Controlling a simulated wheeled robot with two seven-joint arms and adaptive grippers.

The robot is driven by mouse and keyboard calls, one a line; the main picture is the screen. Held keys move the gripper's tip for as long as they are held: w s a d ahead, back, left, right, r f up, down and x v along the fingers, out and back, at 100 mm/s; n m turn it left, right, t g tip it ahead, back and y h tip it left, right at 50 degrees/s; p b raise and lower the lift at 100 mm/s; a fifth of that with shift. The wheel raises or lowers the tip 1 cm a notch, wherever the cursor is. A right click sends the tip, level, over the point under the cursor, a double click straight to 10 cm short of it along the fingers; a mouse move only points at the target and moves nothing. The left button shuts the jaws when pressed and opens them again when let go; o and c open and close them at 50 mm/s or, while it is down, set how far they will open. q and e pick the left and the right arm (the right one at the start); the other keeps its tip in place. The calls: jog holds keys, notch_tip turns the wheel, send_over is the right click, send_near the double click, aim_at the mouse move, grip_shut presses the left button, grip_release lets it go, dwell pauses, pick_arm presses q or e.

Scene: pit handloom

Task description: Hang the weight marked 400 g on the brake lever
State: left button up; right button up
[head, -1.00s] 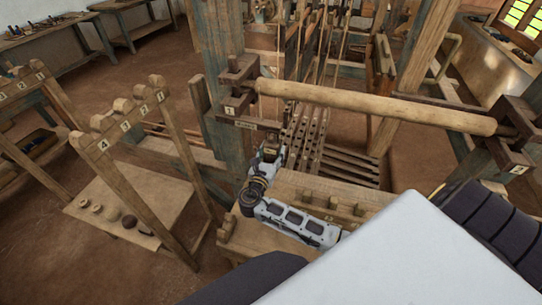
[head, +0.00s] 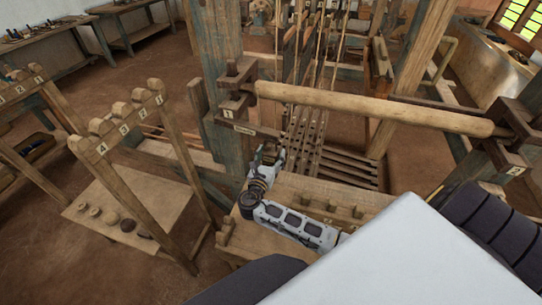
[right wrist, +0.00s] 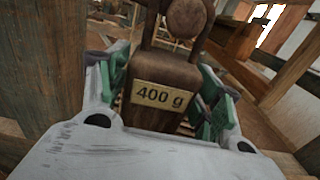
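The weight marked 400 g (right wrist: 163,97) is a dark brown block with a brass label, upright in the right wrist view. My right gripper (head: 268,157) has its green-padded fingers (right wrist: 165,95) on either side of the block, shut on it. The weight's loop rises around a round wooden end (right wrist: 187,18); I cannot tell whether the loop bears on it. In the head view the gripper is just below a dark bar with a small label (head: 244,129) by the left loom post. That label is too small to read, and I cannot identify the brake lever with certainty. My left gripper is out of view.
The cloth beam (head: 375,108) spans the loom between brackets marked 1 and 2. A wooden bench (head: 350,195) lies under my right forearm. A numbered rack (head: 130,125) stands at left, with several small round items on its lower shelf.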

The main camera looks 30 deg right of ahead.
jog(key=shift+o, duration=0.5)
jog(key=shift+f, duration=0.1)
jog(key=shift+s+a, duration=0.1)
jog(key=v, duration=1.1)
jog(key=shift+s+a, duration=0.25)
jog(key=shift+a, duration=0.05)
jog(key=shift+w+d, duration=0.1)
dwell(0.3)
jog(key=shift+x, duration=5.25)
